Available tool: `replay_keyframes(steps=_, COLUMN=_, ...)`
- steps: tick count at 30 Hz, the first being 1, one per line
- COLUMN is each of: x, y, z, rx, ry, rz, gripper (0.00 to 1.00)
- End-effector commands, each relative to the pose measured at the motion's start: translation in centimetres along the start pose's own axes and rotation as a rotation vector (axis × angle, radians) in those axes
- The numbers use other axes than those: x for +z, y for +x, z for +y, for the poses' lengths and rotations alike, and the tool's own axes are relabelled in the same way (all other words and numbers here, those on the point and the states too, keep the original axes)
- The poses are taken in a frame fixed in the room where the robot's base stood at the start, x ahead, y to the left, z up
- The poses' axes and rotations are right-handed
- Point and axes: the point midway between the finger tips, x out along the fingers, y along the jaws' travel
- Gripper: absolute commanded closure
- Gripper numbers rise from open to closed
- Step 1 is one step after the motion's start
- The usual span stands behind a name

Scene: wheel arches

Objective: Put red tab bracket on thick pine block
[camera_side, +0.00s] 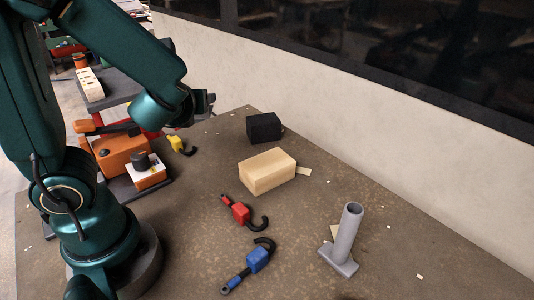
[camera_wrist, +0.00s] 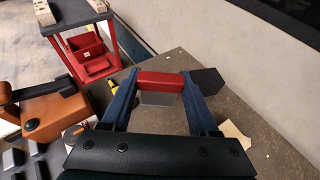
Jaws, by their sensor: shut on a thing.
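My gripper (camera_wrist: 160,88) is shut on a red tab bracket (camera_wrist: 160,79), a red bar with a grey plate under it, held between the two dark blue fingers. In the side view my gripper (camera_side: 206,103) is raised above the table's far left part, and the bracket cannot be made out there. The thick pine block (camera_side: 267,172), a pale wooden box, lies on the table to the right of and below my gripper in the picture, well apart from it. Its top looks bare.
A black block (camera_side: 264,127) stands behind the pine block. Red (camera_side: 240,213) and blue (camera_side: 257,260) hooked tools lie in front. A grey tube on a foot (camera_side: 348,238) stands at right. An orange machine (camera_side: 123,155) and yellow hook (camera_side: 177,143) are at left. A wall runs behind.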

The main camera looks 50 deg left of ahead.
Motion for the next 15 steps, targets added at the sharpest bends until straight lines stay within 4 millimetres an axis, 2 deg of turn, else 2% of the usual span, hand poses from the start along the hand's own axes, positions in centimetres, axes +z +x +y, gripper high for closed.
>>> replay_keyframes(steps=1, x=0.7, y=-0.6, z=-1.3, rx=-0.049, ry=0.008, rz=-0.005, gripper=0.99)
replay_keyframes(steps=7, x=1.3, y=-1.8, z=-3.3, rx=-0.11, ry=0.046, rz=0.0, gripper=0.99)
replay_keyframes(steps=15, x=-1.1, y=-2.2, z=-6.3, rx=-0.114, ry=0.058, rz=0.004, gripper=0.99)
